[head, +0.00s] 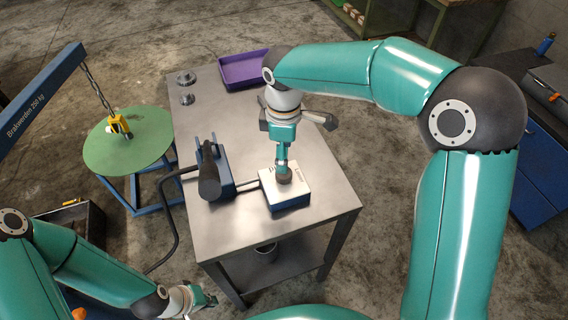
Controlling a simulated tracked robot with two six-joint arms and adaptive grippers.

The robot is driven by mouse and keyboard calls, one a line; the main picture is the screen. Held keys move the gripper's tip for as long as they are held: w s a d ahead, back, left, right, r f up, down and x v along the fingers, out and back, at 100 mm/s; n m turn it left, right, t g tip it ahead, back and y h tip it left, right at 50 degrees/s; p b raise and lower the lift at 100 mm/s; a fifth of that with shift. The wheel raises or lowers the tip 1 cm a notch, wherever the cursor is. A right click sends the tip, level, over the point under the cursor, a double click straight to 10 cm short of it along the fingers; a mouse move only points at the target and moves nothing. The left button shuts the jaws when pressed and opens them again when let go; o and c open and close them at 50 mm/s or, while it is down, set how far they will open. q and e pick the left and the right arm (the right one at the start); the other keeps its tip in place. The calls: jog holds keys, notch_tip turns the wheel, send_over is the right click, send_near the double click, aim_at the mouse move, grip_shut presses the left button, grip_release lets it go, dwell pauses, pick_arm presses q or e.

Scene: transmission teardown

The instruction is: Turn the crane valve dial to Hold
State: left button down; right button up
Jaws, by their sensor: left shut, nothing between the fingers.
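The crane valve is a box with a white top face (297,193) and blue sides near the front of the metal table. Its dark round dial (284,179) is in the middle of the top. Part of the lettering shows at the far edge, but I cannot read the Hold mark or the dial's setting. My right gripper (283,166) points straight down at the dial, its tips at or just above it; its grip is too small to tell. My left gripper (208,298) is shut and empty at the bottom left, low beside the table and away from the valve.
A blue pump with a dark cylinder (209,181) stands left of the valve, with a black hose. A purple tray (243,71) and small metal parts (187,78) lie at the table's back. A blue crane arm (42,92) hangs its yellow hook (119,124) over a green round table (100,146).

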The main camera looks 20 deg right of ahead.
jog(key=shift+r, duration=2.35)
